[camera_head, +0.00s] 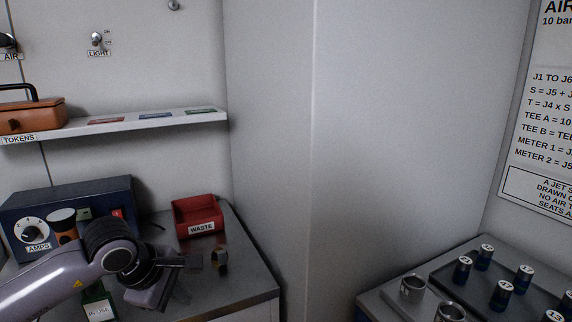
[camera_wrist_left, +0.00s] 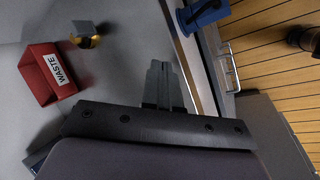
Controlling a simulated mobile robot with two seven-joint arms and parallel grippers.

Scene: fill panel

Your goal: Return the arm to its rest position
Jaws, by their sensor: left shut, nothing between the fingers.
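My left arm comes in from the left in the head view, over the grey counter. Its gripper (camera_head: 194,262) is shut and empty, above the counter and in front of the red WASTE bin (camera_head: 198,216). In the left wrist view the two fingers (camera_wrist_left: 160,72) are together with nothing between them. A small dark and brass-coloured piece (camera_head: 220,261) stands on the counter just right of the fingertips. It also shows in the left wrist view (camera_wrist_left: 84,36), beside the WASTE bin (camera_wrist_left: 46,75). My right gripper is in neither view.
Behind my arm stands a dark blue AMPS box (camera_head: 112,196). A white shelf (camera_head: 150,122) holds a brown case (camera_head: 32,113) and flat tokens. A wall corner (camera_head: 315,150) separates this counter from another with dark cylinders (camera_head: 502,294) and metal cups (camera_head: 412,289).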

